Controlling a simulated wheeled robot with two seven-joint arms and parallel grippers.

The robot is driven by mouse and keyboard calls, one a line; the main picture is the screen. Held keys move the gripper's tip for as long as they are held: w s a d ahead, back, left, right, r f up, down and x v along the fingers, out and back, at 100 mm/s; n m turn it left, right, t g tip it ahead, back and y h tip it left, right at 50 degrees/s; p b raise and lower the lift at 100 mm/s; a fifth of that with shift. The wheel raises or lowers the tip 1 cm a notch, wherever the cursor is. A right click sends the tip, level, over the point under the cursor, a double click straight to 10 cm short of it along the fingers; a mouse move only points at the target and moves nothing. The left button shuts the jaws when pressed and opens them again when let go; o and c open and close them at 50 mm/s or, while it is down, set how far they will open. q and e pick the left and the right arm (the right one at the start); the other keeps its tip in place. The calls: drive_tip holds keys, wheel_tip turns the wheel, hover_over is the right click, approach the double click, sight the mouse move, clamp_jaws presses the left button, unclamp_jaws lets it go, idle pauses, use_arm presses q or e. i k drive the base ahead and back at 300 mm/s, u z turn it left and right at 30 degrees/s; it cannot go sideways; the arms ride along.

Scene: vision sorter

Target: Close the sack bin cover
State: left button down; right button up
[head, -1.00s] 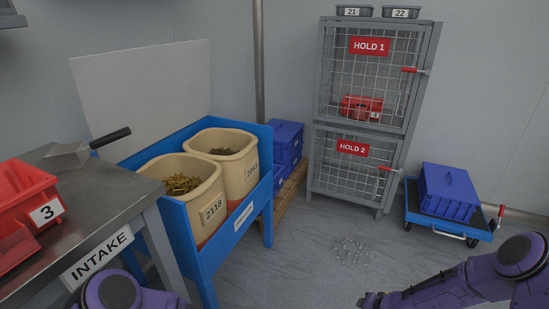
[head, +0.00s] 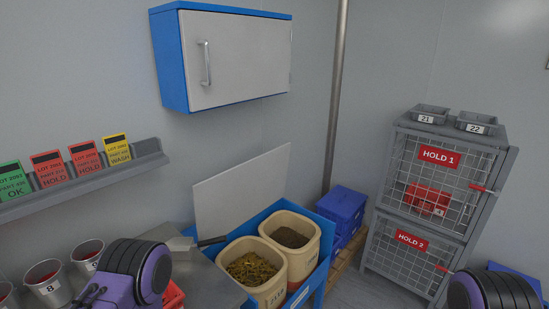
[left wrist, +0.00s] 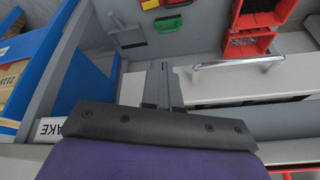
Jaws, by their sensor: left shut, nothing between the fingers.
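The sack bin cover is a pale flat panel (head: 240,190) standing raised and tilted back behind the blue sack bin (head: 322,285) in the head view. Two open cream sacks sit in the bin, one with brass-coloured parts (head: 252,268) and one with darker contents (head: 290,237). My left gripper (left wrist: 163,72) is shut and empty in the left wrist view, with the blue bin frame (left wrist: 55,65) to its left. It is apart from the cover. In the head view my purple left arm shows at the lower left, left of the bin. My right gripper is out of frame.
A steel table (head: 215,285) with a black-handled scoop (head: 205,242) borders the bin's left side. A blue-framed wall cabinet (head: 235,60) hangs above the cover. A lot-card shelf (head: 110,170) is on the left wall. Mesh hold cages (head: 435,200) stand right.

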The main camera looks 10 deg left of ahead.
sight(225, 201)
drive_tip(key=z, duration=1.15)
drive_tip(key=i, duration=1.7)
drive_tip(key=u, duration=3.5)
